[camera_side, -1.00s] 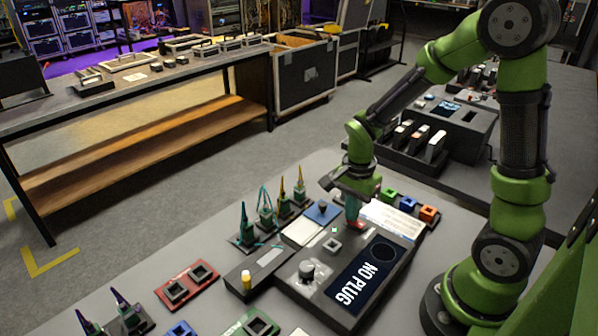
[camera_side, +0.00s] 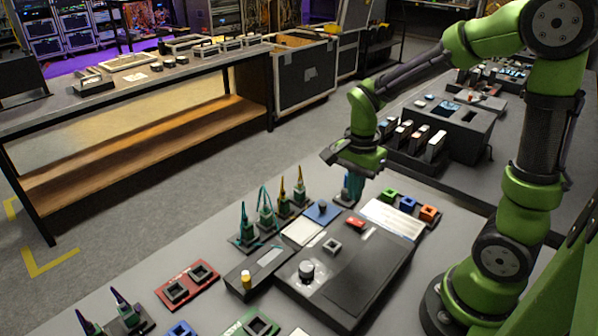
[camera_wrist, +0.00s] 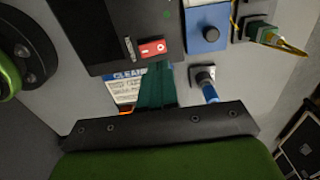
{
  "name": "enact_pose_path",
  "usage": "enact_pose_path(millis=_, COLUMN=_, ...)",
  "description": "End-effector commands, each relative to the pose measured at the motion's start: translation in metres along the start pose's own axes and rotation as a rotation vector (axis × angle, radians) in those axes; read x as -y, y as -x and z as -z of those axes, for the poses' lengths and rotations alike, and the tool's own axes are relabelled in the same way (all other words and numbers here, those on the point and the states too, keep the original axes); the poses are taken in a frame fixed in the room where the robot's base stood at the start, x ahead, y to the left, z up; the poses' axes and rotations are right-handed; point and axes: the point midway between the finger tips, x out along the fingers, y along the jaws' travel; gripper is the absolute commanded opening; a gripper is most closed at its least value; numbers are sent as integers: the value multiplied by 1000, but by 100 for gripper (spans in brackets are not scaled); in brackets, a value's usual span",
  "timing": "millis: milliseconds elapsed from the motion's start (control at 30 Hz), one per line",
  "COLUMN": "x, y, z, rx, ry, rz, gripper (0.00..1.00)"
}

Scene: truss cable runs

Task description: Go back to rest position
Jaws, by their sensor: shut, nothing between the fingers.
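My gripper (camera_side: 352,188) hangs above the far edge of the dark tester box (camera_side: 385,262), fingers pointing down, shut and empty, clear of the box. In the wrist view its teal fingers (camera_wrist: 155,88) sit together in front of a label reading "CLEAN". The red rocker switch (camera_side: 355,224) on the box is uncovered; it also shows in the wrist view (camera_wrist: 152,48). The box's screen (camera_side: 362,272) is dark. A round knob (camera_side: 306,271) and a square socket (camera_side: 332,246) are on its top.
Plugs with upright cables (camera_side: 265,215) stand left of my gripper, beside a blue block (camera_side: 323,211). Green, blue and orange sockets (camera_side: 408,204) lie to the right. A dark rack with upright modules (camera_side: 415,140) stands behind. The air above the box is clear.

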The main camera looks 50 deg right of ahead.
Motion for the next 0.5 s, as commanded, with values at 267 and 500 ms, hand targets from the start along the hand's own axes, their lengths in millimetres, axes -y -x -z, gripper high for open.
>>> enact_pose_path(millis=267, x=0, y=9, z=0, rx=-1, ry=0, rz=1, gripper=0)
enact_pose_path(millis=500, x=0, y=8, z=0, rx=-1, ry=20, rz=1, gripper=0)
